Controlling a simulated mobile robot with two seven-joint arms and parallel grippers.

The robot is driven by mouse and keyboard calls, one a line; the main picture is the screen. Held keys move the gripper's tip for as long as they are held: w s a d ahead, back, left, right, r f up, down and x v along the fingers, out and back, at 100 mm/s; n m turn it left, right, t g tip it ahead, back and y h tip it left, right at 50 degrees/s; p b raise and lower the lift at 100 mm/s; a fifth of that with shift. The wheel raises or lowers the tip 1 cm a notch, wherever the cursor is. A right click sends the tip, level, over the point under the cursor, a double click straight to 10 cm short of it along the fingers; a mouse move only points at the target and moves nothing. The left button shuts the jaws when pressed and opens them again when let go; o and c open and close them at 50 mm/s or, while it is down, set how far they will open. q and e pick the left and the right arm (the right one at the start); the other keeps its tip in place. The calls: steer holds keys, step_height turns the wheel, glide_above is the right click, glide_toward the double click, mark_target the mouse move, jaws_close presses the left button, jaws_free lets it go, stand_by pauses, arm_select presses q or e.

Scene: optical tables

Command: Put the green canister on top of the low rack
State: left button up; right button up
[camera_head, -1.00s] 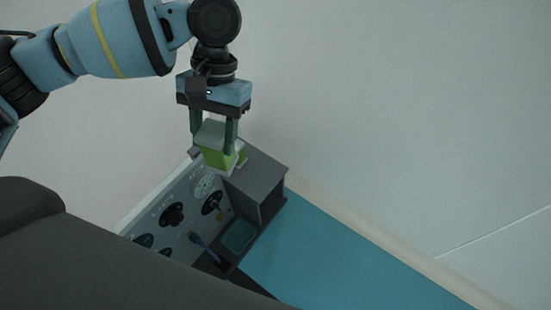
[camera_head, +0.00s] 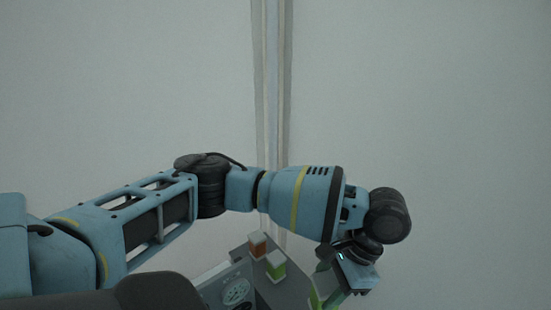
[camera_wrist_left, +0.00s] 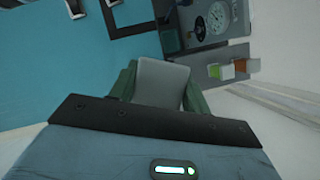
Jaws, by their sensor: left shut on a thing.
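My left gripper (camera_head: 322,296) is low in the head view, partly cut off by the bottom edge. It is shut on a green canister (camera_head: 315,299) with a grey top. In the left wrist view, the canister's grey top (camera_wrist_left: 160,82) fills the space between the two fingers (camera_wrist_left: 160,88), and its green side is hidden. In the head view, the held canister is to the right of a grey unit top (camera_head: 268,287); I cannot tell whether this is the low rack. My right gripper does not show.
Another green canister with a pale top (camera_head: 276,264) and an orange one (camera_head: 258,245) stand on the grey unit. A panel with dials (camera_head: 236,291) adjoins it. The left wrist view shows a blue surface (camera_wrist_left: 60,60) with a dark frame. A pale wall fills the background.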

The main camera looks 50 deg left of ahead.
arm_select(q)
steer(key=s+a+f+m+t, duration=0.1)
steer(key=f+m+t, duration=0.3)
steer(key=f+m, duration=0.7)
steer(key=s+a+f+m+t+h, duration=0.1)
steer(key=f+m+t, duration=0.3)
steer(key=f+m, duration=0.7)
steer(key=shift+s+a+f+m+t, duration=0.3)
steer(key=shift+a+m, duration=0.35)
steer(key=shift+m, duration=1.65)
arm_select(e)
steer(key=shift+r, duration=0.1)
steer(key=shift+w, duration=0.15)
